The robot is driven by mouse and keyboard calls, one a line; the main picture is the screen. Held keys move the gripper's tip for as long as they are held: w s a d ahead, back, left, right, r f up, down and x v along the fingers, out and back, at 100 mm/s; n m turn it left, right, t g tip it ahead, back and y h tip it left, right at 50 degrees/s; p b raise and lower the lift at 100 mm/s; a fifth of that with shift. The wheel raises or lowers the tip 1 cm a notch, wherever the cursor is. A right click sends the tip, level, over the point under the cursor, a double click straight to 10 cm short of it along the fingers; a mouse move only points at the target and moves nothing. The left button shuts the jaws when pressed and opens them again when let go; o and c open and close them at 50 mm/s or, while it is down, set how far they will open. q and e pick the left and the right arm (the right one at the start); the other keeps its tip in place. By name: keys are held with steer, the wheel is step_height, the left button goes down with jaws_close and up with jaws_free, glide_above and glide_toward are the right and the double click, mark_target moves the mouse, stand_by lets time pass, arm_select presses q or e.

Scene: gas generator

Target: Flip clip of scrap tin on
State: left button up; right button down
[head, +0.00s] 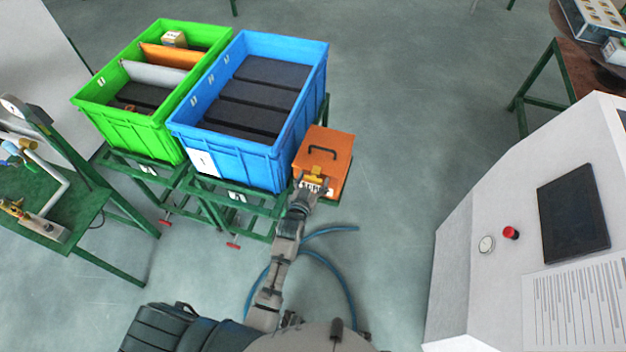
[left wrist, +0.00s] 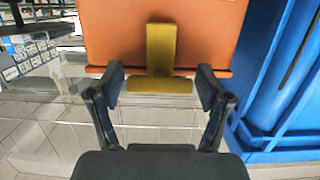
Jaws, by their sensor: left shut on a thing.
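The scrap tin (head: 338,152) is an orange box with a black handle on its lid. It stands right of the blue crate in the head view; its orange front (left wrist: 112,35) fills the upper middle of the left wrist view. The yellow clip (head: 317,170) is at the tin's near edge. In the left wrist view the clip (left wrist: 161,48) is T-shaped, with its wide bar at the lower end. My right gripper is not in view.
The blue crate (head: 188,134) is close beside the tin, on a green stand, with a green crate (head: 95,111) left of it. A blue hose (head: 330,266) lies on the floor. A white console (head: 490,200) stands right. The floor between tin and console is clear.

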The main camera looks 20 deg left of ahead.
arm_select(q)
steer(key=shift+w+r, duration=0.1)
steer(key=shift+r, duration=0.05)
steer(key=o, duration=1)
steer(key=shift+o, duration=0.5)
steer(key=s+r, duration=0.2)
steer(key=s, duration=0.9)
steer(key=shift+s+a, duration=0.3)
steer(key=shift+s, duration=0.05)
